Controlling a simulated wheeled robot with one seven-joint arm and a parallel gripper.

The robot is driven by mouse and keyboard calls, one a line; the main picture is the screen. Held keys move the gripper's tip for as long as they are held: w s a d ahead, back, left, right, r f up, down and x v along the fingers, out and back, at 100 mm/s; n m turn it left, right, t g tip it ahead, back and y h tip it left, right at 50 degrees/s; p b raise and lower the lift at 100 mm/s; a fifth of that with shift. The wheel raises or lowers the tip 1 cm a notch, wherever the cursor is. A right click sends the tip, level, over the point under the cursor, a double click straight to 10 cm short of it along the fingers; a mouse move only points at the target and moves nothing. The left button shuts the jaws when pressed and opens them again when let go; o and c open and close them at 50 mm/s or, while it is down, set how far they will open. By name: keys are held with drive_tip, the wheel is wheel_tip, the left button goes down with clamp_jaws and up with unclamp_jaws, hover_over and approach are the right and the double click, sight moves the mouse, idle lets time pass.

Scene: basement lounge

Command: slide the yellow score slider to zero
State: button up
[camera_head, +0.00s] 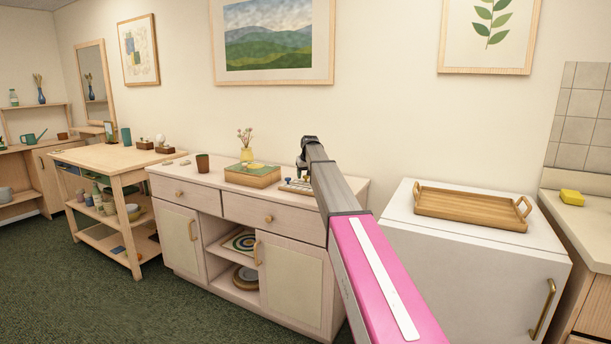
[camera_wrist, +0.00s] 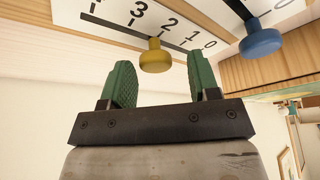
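In the wrist view, the yellow score slider (camera_wrist: 156,57) is a round knob on a stem in the slot of a white number scale (camera_wrist: 118,14). Its stem stands near the 2, with 1 and 0 further right. My gripper (camera_wrist: 160,72) is open, with its two green fingers apart. The knob shows between the fingertips, closer to the left one, with no clear contact. A blue slider (camera_wrist: 260,40) sits on a second scale to the right. In the head view, the scoreboard (camera_head: 296,187) is small on the cabinet and partly hidden by my arm.
The scoreboard stands on a light wood cabinet (camera_head: 230,197). Left of it are a wooden box (camera_head: 252,177), a yellow vase (camera_head: 247,155) and a brown cup (camera_head: 203,164). A wooden tray (camera_head: 470,205) lies on the white unit to the right. Green carpet in front is clear.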

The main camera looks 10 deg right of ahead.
sight(293, 179)
clamp_jaws()
drive_tip(key=w+a, duration=0.2)
drive_tip(key=a, duration=0.1)
drive_tip(key=w+a, duration=0.1)
drive_tip(key=a, duration=0.1)
drive_tip(key=shift+w+a, duration=0.1)
drive_tip(key=shift+w, duration=0.3)
drive_tip(key=shift+c, duration=0.9)
unclamp_jaws()
drive_tip(key=o, duration=0.4)
drive_tip(key=shift+a, duration=0.35)
drive_tip(key=shift+c, duration=0.2)
drive_tip(key=shift+d, duration=0.2)
drive_tip(key=shift+s+r, duration=0.15)
drive_tip(key=shift+r, duration=0.25)
drive_tip(key=v, duration=0.9)
drive_tip(key=shift+a+r, duration=0.2)
drive_tip(key=shift+r, duration=0.2)
